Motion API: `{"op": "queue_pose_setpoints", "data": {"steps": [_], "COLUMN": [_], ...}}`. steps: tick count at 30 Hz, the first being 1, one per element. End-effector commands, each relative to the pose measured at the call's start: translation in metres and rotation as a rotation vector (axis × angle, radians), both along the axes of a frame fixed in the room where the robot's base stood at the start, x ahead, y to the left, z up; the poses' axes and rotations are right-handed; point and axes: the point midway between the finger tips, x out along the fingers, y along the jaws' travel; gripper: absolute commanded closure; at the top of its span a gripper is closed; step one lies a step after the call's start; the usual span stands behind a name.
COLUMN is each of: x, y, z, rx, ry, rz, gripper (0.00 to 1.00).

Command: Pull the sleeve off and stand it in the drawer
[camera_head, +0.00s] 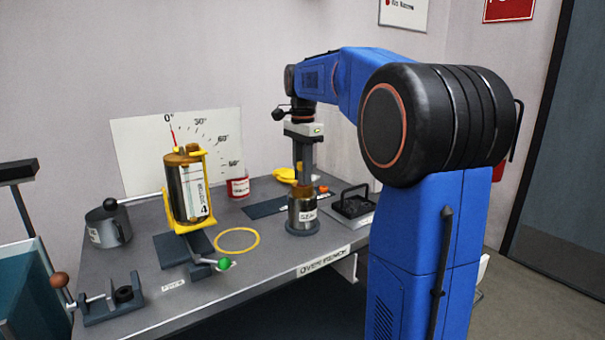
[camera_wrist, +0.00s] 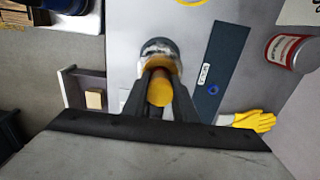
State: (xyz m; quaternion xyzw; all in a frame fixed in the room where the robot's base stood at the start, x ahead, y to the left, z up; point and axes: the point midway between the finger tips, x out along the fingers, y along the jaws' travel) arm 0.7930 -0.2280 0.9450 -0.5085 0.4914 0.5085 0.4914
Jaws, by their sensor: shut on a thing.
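A silver cylinder with a printed label (camera_head: 302,212) stands upright on a dark round base on the bench. A brown-yellow round part (camera_wrist: 160,91) rises from its top; I take this for the sleeve. It also shows in the head view (camera_head: 302,190). My gripper (camera_head: 303,182) points straight down over it. In the wrist view my gripper (camera_wrist: 160,82) is shut on this part, inside the silver rim (camera_wrist: 157,47). How deep the part sits is hidden. An open drawer (camera_wrist: 73,92) sticks out from the bench front, with a pale yellow block inside.
A tilting yellow cradle (camera_head: 183,226) holding another labelled cylinder stands left of my gripper, before an angle board (camera_head: 125,150).

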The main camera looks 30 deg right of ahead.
Motion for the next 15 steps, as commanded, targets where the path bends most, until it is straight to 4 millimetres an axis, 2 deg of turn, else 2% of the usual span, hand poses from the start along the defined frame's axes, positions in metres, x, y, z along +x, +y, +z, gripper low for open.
{"op": "queue_pose_setpoints", "data": {"steps": [15], "x": [0.0], "y": [0.0], "z": [0.0086], "rx": [0.0], "ry": [0.0], "rz": [0.0], "gripper": [1.0]}}
